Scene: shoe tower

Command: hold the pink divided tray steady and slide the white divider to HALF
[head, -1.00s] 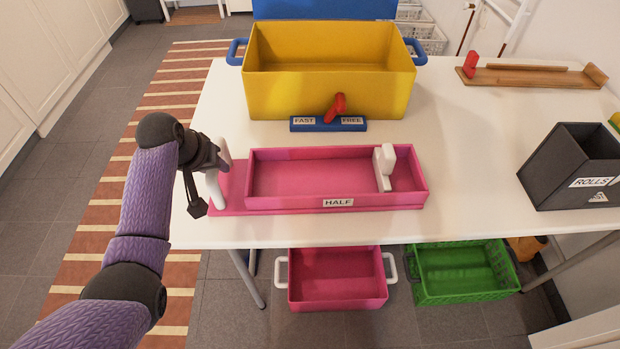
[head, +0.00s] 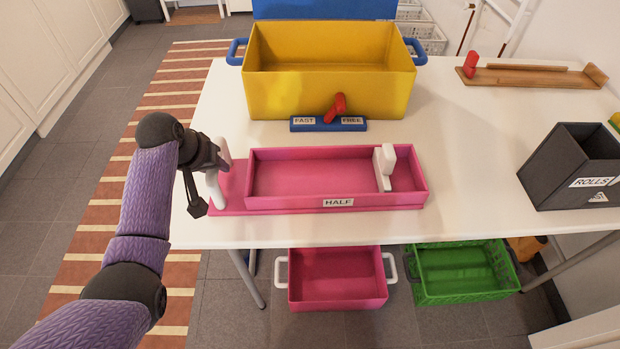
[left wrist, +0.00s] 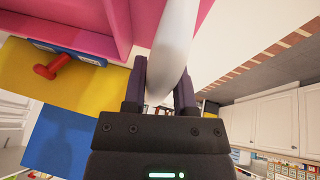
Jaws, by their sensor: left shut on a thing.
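The pink divided tray (head: 290,203) lies on the white table with a HALF label (head: 338,202) at the middle of its front wall. The white divider (head: 384,168) stands upright inside it, toward the right end, well right of the label. A white handle (head: 213,190) rises from the tray's left end plate. My left gripper (head: 220,160) is at this handle and shut on it. The left wrist view shows the white handle (left wrist: 174,45) between the two fingers (left wrist: 160,85). My right gripper is in neither view.
A yellow bin (head: 330,95) with blue handles stands behind the tray, with a red lever (head: 337,107) on a blue FAST/FREE base before it. A dark ROLLS box (head: 575,170) stands at the right. The table between tray and box is clear.

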